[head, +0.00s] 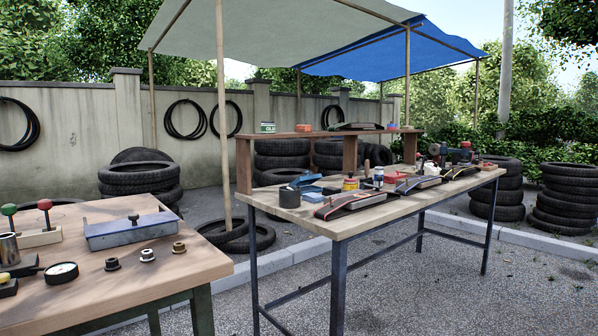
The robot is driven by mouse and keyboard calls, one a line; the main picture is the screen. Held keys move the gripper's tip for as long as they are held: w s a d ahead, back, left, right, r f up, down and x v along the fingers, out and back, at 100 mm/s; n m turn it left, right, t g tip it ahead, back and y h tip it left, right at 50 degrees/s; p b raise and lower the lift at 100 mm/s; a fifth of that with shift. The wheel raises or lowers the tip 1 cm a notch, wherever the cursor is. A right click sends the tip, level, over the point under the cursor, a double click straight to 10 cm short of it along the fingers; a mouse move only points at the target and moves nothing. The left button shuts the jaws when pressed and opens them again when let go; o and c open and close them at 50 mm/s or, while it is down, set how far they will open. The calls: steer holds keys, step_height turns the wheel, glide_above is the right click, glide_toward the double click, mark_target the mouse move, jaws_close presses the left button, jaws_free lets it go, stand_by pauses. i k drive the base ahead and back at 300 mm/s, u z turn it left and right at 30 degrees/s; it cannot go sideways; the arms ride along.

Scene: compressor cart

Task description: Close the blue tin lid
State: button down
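A flat blue-grey tin (130,232) lies on the near wooden table at the left, with a dark knob standing at its top. From this angle I cannot tell whether its lid is fully down. A smaller bright blue object (308,181), perhaps an open tin with a tilted lid, sits at the left end of the farther workbench beside a dark cup. It is too small to make out how its lid stands. My gripper is not in view.
The near table (85,290) also holds several nuts (147,255), a round gauge (61,273) and red and green knobs on a wooden block. The farther workbench (350,222) is crowded with tools and has a raised shelf. Gravel floor (420,290) lies open at the right.

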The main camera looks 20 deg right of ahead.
mark_target(305, 178)
steer(key=z, duration=0.55)
steer(key=i, duration=0.6)
steer(key=z, duration=0.35)
